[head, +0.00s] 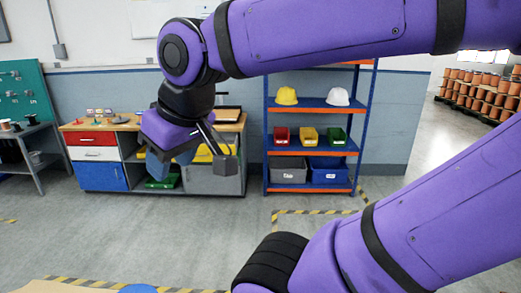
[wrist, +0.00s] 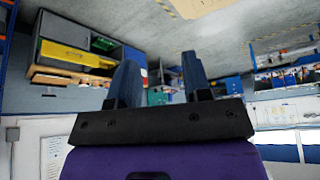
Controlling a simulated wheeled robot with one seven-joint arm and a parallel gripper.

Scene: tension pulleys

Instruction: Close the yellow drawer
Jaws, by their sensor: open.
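The yellow drawer (head: 204,154) is under the wooden top of the workbench at the left in the head view, largely hidden behind my gripper. In the tilted, upside-down wrist view, the yellow drawer (wrist: 66,56) shows at the left as a wide yellow front beside the bench top. I cannot tell how far it stands out. My gripper (head: 172,164) hangs in front of the bench, apart from it as far as I can see. In the wrist view, its two blue fingers (wrist: 158,64) are spread with nothing between them.
The workbench also has a red drawer (head: 90,138), a white drawer (head: 94,154) and a blue door (head: 99,177). A green item (head: 162,182) lies on its low shelf. A blue-orange shelf rack (head: 315,152) stands to the right. Grey floor in front of the bench is clear.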

